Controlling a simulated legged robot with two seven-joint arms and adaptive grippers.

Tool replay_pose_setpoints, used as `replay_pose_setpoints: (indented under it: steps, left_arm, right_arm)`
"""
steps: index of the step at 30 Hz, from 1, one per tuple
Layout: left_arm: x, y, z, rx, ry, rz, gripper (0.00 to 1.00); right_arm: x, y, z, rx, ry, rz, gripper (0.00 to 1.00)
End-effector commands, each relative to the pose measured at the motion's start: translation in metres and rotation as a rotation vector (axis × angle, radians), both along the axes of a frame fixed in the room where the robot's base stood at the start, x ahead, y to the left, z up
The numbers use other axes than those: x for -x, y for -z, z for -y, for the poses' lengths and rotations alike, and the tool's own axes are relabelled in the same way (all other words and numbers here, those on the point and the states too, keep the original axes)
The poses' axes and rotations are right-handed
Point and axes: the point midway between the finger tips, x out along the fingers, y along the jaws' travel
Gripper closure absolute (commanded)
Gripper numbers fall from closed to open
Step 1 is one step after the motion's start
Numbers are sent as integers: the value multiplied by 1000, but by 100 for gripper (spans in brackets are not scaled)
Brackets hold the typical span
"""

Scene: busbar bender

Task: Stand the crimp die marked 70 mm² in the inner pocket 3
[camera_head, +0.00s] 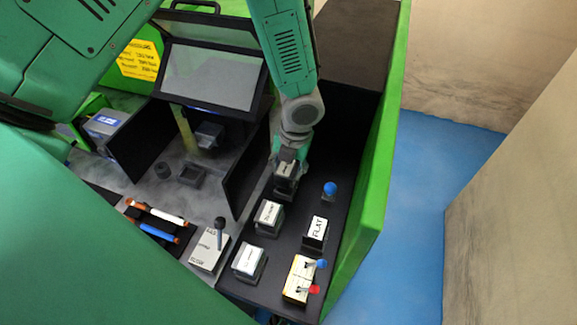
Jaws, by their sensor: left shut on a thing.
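My left gripper (287,158) points down over the black shelf at the right and is shut on a small dark die with a pale label (286,171). The label is too small to read, so I cannot tell whether it is the 70 mm² one. The die is upright at the back of a row of dark pockets. I cannot tell whether its base is seated in the pocket or just above it. Two more labelled dies stand nearer in the row, a middle one (269,213) and a front one (248,260). My right gripper is not in view.
A block marked FLAT (317,229), a blue knob (330,188) and a cream box with blue and red levers (298,279) stand right of the row. A green wall (377,190) bounds the shelf. A dark panel (245,174) and a screen (212,75) stand left.

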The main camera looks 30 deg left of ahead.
Motion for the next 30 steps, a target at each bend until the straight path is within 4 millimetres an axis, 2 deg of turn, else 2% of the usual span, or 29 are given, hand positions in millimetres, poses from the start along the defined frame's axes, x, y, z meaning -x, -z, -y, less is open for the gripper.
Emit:
replay_pose_setpoints:
  steps: [30]
  left_arm:
    - [0, -1, 1, 0, 1, 1, 100]
  right_arm:
    - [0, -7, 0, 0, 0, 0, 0]
